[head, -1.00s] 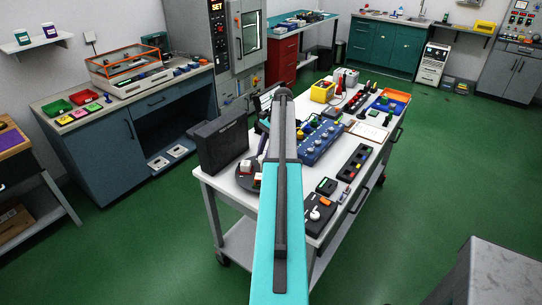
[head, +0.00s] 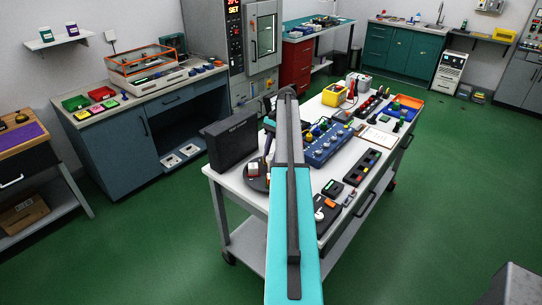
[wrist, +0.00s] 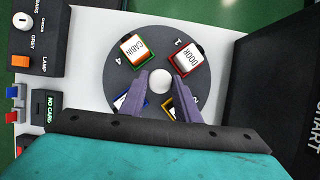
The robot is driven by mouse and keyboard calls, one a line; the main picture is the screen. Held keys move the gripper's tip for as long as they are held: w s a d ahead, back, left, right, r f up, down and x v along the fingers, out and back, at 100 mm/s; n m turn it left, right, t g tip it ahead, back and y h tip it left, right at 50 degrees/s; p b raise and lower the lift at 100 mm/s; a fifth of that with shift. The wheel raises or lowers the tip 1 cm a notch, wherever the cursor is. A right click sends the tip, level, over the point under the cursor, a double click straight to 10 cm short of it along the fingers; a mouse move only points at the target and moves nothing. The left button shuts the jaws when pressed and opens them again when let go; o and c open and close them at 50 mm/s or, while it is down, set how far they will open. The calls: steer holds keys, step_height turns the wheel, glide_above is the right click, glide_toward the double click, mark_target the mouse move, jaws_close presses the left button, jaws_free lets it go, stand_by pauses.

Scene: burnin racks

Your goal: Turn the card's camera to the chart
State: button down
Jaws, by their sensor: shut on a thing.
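A dark round turntable (wrist: 118,75) carries blocks with white labelled tops around a white centre knob (wrist: 159,82). One block reads CABIN (wrist: 138,49), beside number 4. Another reads DOOR (wrist: 188,57), near number 1. Two lower blocks are partly hidden by my fingers, their labels unreadable. My gripper (wrist: 159,70) has its purple fingers on either side of the knob, shut on it. The black chart panel (wrist: 285,85) stands at the right in the wrist view. In the head view, the panel (head: 232,142) stands behind the turntable (head: 256,183), which my arm partly covers.
A small unit reading NO CARD (wrist: 40,107) and a dark panel with LAMP and GREY labels (wrist: 38,35) lie left of the turntable. The white cart (head: 222,183) also bears a blue knobbed box (head: 322,150). Green floor (head: 420,230) is clear to the right.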

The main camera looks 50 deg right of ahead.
steer(key=shift+d, duration=0.15)
steer(key=c, duration=1.4)
jaws_free()
steer(key=shift+s, duration=0.1)
steer(key=shift+o, duration=0.2)
steer(key=shift+r, duration=0.1)
steer(key=p+v, duration=0.7)
steer(key=v, duration=0.6)
steer(key=shift+r+p, duration=0.3)
steer(key=shift+p, duration=0.1)
